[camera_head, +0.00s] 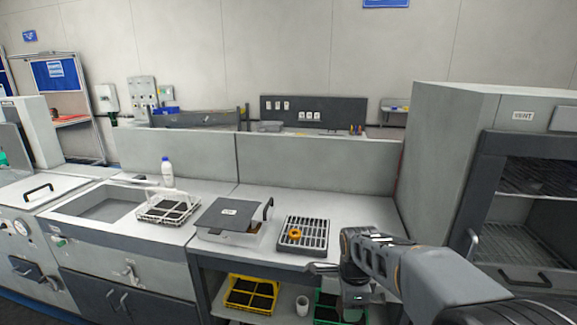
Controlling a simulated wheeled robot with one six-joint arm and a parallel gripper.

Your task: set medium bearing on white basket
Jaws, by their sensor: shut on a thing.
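The white basket (152,216) stands on the counter at left centre, right of the sink. It has a raised white handle and dark compartments. My gripper (318,268) is at the counter's front edge, just in front of the dark grated tray (320,246). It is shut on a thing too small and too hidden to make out. The white basket is well to its left. A small orange ring-like thing (295,233) lies on the left part of the tray; I cannot tell if it is a bearing.
A grey box with a dark lid and handle (230,213) stands between the basket and the tray. A white bottle (167,173) stands behind the basket. A yellow crate (235,305), white cup (302,306) and green crate (323,315) are below. A large oven-like cabinet (437,150) rises at right.

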